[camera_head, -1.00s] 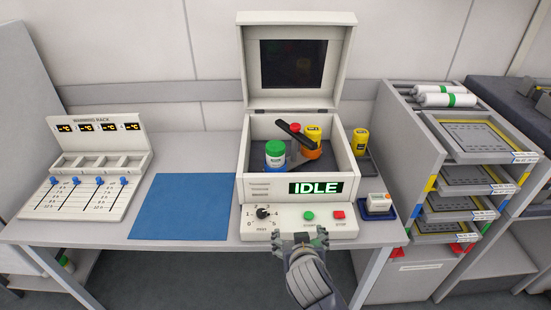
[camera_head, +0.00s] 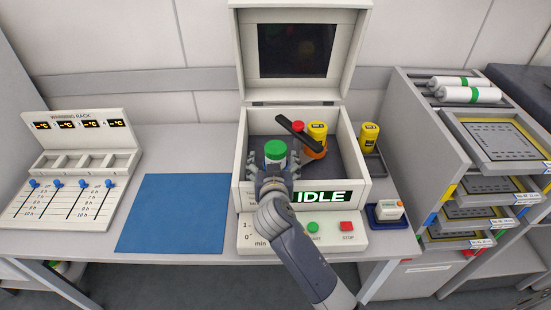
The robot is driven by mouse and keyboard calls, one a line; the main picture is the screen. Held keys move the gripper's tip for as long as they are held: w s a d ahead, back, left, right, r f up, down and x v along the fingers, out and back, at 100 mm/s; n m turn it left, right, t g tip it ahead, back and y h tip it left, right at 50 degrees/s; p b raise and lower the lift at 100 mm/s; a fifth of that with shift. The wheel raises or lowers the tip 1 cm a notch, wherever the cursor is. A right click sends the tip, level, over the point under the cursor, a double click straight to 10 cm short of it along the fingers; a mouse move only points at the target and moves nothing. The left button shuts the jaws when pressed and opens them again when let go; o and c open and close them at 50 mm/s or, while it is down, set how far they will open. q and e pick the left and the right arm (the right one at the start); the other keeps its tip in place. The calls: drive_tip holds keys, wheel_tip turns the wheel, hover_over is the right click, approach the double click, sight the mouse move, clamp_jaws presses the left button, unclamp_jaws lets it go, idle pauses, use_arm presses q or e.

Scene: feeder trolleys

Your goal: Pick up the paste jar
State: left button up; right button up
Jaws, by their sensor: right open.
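The paste jar (camera_head: 275,151), white with a green lid, stands upright inside the open mixer box (camera_head: 363,190), at its left side. My right gripper (camera_head: 274,170) is open at the front of the jar, with its fingers on either side of the jar's lower part. The jar's lower body is hidden by the gripper, so I cannot tell whether the fingers touch it. My left gripper is not in view.
In the box, a dark arm (camera_head: 297,132) with a red knob lies beside a yellow container (camera_head: 317,134) in an orange holder. The box's lid (camera_head: 245,45) is up. A blue mat (camera_head: 172,212) and a warming rack (camera_head: 75,165) are left; another yellow container (camera_head: 368,136) stands right.

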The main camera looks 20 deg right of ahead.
sight(276, 153)
drive_tip(key=shift+x, duration=1.05)
drive_tip(key=shift+w+d+f, duration=0.1)
drive_tip(key=shift+w, duration=0.15)
drive_tip(key=shift+w+d+f+p, duration=0.2)
drive_tip(key=shift+w+p, duration=0.15)
drive_tip(key=shift+w, duration=0.05)
drive_tip(key=w, duration=0.1)
drive_tip(key=w+d+f, duration=0.1)
drive_tip(key=w+f+p, duration=0.1)
drive_tip(key=shift+w+d, duration=0.1)
drive_tip(key=shift+d, duration=0.2)
drive_tip(key=shift+w, duration=0.2)
drive_tip(key=c, duration=0.3)
clamp_jaws()
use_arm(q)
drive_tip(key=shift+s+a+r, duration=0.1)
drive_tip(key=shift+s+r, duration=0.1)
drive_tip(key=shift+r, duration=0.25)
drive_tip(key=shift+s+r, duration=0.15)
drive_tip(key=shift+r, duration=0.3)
use_arm(e)
drive_tip(key=shift+r, duration=0.15)
